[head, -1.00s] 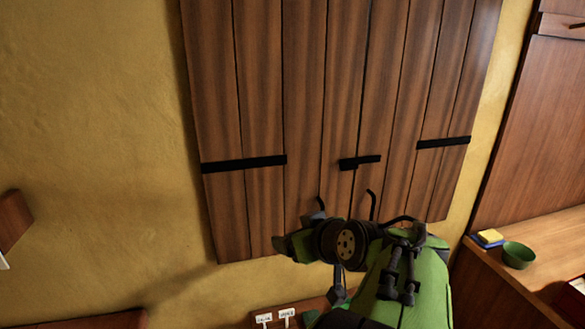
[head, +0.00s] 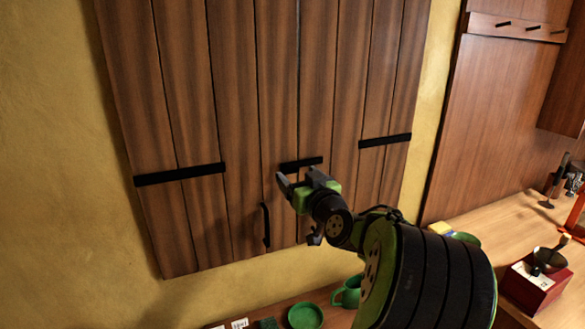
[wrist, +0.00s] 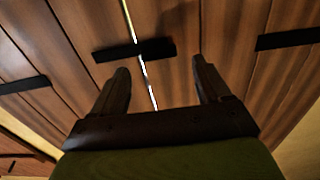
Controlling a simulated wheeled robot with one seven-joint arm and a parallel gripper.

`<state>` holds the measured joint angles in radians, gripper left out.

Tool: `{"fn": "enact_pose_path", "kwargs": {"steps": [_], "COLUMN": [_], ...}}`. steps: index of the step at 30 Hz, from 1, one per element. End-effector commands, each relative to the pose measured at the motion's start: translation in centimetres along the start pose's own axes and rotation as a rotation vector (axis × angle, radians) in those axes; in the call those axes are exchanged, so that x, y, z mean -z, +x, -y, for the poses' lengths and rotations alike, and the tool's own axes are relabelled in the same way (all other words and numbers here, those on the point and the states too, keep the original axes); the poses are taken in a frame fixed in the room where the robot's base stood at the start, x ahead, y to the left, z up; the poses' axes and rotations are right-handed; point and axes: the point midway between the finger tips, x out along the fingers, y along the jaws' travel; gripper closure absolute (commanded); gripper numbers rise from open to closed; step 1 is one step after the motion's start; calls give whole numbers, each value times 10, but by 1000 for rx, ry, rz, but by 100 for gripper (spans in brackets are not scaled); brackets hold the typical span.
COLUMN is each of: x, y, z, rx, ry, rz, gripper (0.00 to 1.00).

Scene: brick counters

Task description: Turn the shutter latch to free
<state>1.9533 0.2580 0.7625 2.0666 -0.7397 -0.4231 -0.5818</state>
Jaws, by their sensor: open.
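The shutter latch (head: 301,164) is a short black bar lying roughly level across the seam between two brown plank shutter leaves (head: 197,110). In the wrist view the latch (wrist: 133,50) crosses the bright seam, just beyond the fingertips and mostly toward the left finger. My gripper (head: 297,176) is just below the latch in the head view, hiding part of the boards there. In the wrist view my gripper (wrist: 160,70) has its two fingers wide apart with nothing between them. I cannot tell whether a finger touches the latch.
Black hinge straps (head: 180,174) cross both leaves, and a vertical black handle (head: 265,224) sits below the latch. A green mug (head: 347,292) and green bowl (head: 305,316) stand below. A red box (head: 535,286) is on the right counter. The yellow wall at left is clear.

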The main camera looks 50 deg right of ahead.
Motion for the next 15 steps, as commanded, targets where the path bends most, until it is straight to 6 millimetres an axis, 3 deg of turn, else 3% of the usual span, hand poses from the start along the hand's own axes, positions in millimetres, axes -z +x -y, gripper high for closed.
{"fn": "enact_pose_path", "kwargs": {"steps": [3, 6, 15], "x": [1, 0, -1], "y": [24, 36, 41], "z": [1, 0, -1], "rx": [4, 1, -2], "ry": [4, 2, 0], "rz": [-1, 1, 2], "gripper": [23, 23, 23]}}
